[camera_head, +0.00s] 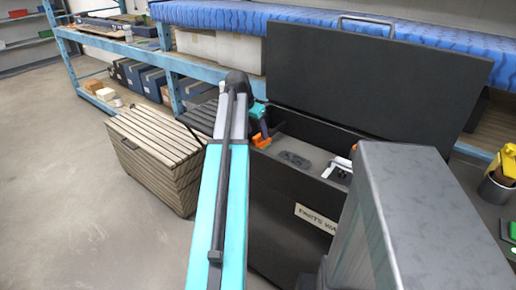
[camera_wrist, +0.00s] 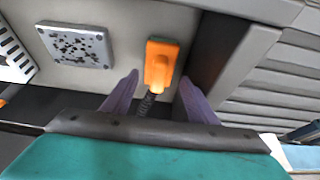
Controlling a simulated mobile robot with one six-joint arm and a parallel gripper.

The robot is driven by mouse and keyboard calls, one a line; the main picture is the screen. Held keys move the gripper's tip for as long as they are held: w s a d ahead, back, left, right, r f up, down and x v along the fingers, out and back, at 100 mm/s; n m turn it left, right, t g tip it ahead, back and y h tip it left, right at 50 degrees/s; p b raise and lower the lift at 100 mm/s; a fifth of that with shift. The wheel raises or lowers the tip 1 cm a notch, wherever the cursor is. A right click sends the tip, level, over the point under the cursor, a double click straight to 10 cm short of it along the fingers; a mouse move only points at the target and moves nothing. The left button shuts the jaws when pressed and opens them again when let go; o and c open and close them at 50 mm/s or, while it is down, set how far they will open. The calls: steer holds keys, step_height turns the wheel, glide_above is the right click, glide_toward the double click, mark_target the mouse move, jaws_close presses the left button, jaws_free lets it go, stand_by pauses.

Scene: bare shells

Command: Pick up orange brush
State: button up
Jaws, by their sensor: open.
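The orange brush (camera_head: 262,141) lies at the left end inside the dark open-lidded chest in the head view. In the wrist view the orange brush (camera_wrist: 161,62) shows as an orange block with a dark ribbed part below it. My gripper (camera_wrist: 158,77) is open, with one purple finger on each side of the brush. Clear gaps show between the fingers and the brush, and it is not gripped. In the head view my gripper (camera_head: 264,128) is just above the brush and partly hidden by my arm.
The chest (camera_head: 290,215) has a raised lid (camera_head: 370,75) behind it. A grey plate with dark holes (camera_wrist: 77,46) lies left of the brush in the wrist view. A slatted wooden box (camera_head: 160,160) stands left of the chest. Open floor lies further left.

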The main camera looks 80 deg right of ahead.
mark_target(258, 135)
steer(key=shift+x, duration=2.55)
steer(key=c, duration=0.9)
steer(key=shift+d+r, duration=0.1)
steer(key=shift+r, duration=0.05)
step_height(258, 135, up, 18)
steer(key=shift+f, duration=0.1)
